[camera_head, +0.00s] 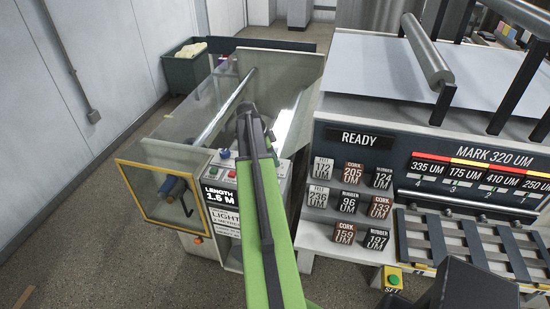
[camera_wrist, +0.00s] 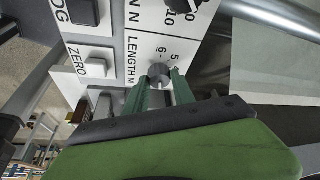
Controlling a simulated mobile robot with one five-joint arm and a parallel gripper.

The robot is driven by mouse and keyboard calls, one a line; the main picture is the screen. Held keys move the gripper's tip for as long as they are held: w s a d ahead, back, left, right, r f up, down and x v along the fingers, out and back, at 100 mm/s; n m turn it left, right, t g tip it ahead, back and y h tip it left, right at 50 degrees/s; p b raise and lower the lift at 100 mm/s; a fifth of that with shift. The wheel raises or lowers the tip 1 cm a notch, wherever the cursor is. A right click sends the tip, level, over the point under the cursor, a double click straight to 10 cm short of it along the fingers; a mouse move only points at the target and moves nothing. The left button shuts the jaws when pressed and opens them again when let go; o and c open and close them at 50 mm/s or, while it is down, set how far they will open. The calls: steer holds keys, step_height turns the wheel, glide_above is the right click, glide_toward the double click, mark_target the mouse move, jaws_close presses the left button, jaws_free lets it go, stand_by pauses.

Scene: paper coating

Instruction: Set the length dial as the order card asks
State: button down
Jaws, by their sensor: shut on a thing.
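The length dial (camera_wrist: 159,72) is a small grey knob on a white panel in the wrist view, beside the printed words LENGTH M and the numbers 6 and 5. My gripper (camera_wrist: 160,86) has its two green fingers on either side of the knob and is shut on it. In the head view, my gripper (camera_head: 247,118) reaches over the control panel, and my arm hides the dial. A black display (camera_head: 218,196) there reads LENGTH 1.5 M or 1.6 M; the last digit is hard to read.
A white ZERO button (camera_wrist: 93,68) and another dial (camera_wrist: 182,15) lie close to the knob. A glass-sided machine with a yellow-framed end (camera_head: 160,200) stands left. A rack of labelled blocks (camera_head: 352,200) and a READY screen (camera_head: 358,139) stand right.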

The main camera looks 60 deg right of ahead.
steer(key=shift+w+m+y, duration=0.2)
steer(key=shift+m+y, duration=0.2)
steer(key=shift+m, duration=0.8)
steer(key=c, duration=1.1)
jaws_free()
steer(key=shift+w, duration=0.1)
steer(key=shift+o, duration=0.2)
steer(key=p+v, duration=1.6)
steer(key=v, duration=0.1)
steer(key=shift+w, duration=0.35)
